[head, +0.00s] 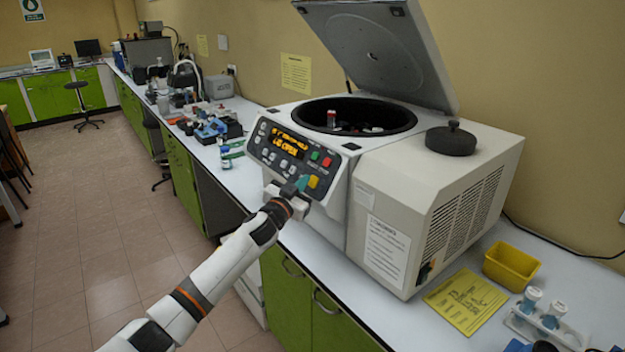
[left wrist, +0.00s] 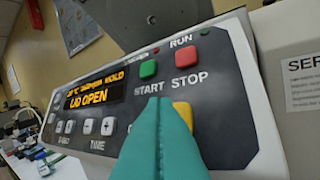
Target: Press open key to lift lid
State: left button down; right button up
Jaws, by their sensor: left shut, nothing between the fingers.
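The centrifuge (head: 355,200) stands on the bench with its lid (head: 375,50) raised and its round chamber (head: 345,112) open. Its slanted control panel (head: 270,160) has an orange display (head: 290,146) that reads "LID OPEN". The panel also shows in the left wrist view (left wrist: 230,100), with a green START button, a red STOP button and a yellow key (left wrist: 183,112) below them. My left gripper (head: 300,183) is shut and empty, with its teal fingertips (left wrist: 160,105) at the yellow key, partly covering it. I cannot tell if they touch it. My right gripper is not in view.
A black round knobbed cap (head: 451,138) sits on the centrifuge's right top. A yellow bin (head: 511,266), a yellow notice (head: 465,300) and a rack with bottles (head: 545,322) are at the bench's right. Small lab items (head: 215,130) crowd the bench to the left.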

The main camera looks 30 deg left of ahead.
pick_arm(q)
jog(key=s+r+p, duration=0.1)
jog(key=s+a+p, duration=0.1)
jog(key=s+r+p, duration=0.1)
jog(key=s, duration=0.1)
jog(key=shift+a+r+p, duration=0.3)
jog(key=shift+r+p, duration=0.05)
dwell(0.8)
